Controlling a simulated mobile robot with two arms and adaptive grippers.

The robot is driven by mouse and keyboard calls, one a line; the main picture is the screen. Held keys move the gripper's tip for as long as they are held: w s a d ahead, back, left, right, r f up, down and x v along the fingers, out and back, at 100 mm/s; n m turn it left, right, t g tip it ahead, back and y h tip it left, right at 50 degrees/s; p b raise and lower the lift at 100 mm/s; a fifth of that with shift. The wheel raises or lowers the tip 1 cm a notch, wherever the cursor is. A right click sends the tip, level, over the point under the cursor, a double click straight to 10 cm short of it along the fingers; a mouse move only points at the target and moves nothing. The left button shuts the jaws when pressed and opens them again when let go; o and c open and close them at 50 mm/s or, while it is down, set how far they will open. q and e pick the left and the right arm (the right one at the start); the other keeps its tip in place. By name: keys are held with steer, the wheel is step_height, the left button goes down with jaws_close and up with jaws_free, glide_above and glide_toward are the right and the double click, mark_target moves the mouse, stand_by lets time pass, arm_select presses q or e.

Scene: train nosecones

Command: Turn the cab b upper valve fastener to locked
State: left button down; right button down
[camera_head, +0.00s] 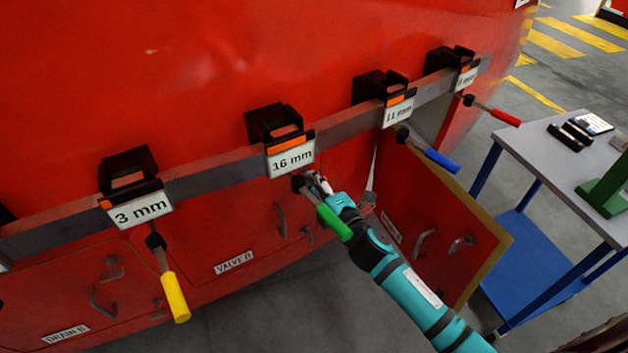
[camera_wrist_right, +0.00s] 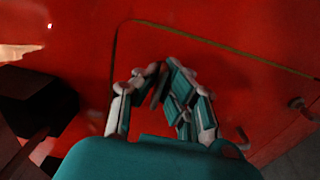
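The red valve B hatch (camera_head: 245,235), labelled VALVE B, is on the lower side of the red nosecone. Grey handle-like fittings (camera_head: 280,220) show on it; I cannot tell which is the upper fastener. My right gripper (camera_head: 316,182) is just below the 16 mm holder, partly hidden by a green-handled tool (camera_head: 334,222). In the right wrist view, the fingers (camera_wrist_right: 157,70) curve inward with their tips close together in front of the red panel. A thin dark piece shows between them; I cannot tell whether it is gripped. My left gripper is not in view.
Tools with yellow (camera_head: 175,297), blue (camera_head: 442,160) and red (camera_head: 507,117) handles hang from labelled holders on a grey rail (camera_head: 215,173). A yellow-edged red door (camera_head: 440,215) stands open at right. Beyond it is a blue-legged table (camera_head: 553,147).

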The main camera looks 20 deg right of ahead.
steer(key=c, duration=1.5)
jaws_free()
steer(key=shift+o, duration=0.2)
steer(key=v, duration=1.2)
steer(key=s+d+f+m+g+h, duration=0.1)
steer(key=s+d+f+m+g, duration=0.2)
steer(key=f, duration=0.9)
steer(key=s+f+m+g+h, duration=0.1)
steer(key=s+f+m+g, duration=0.25)
steer(key=f, duration=0.85)
steer(key=s+d+f+m+g+h, duration=0.2)
steer(key=s+f+m, duration=0.25)
steer(key=f, duration=0.75)
steer(key=s+f+m+g, duration=0.2)
steer(key=s+f, duration=0.3)
steer(key=s, duration=0.4)
steer(key=s+a+f+m+g, duration=0.1)
steer(key=s+f+m+g, duration=0.1)
steer(key=s+f, duration=0.4)
steer(key=s+f+m+g, duration=0.3)
steer(key=s+f, duration=0.3)
steer(key=s, duration=0.7)
steer(key=shift+s+a+g, duration=0.35)
steer(key=shift+g, duration=0.2)
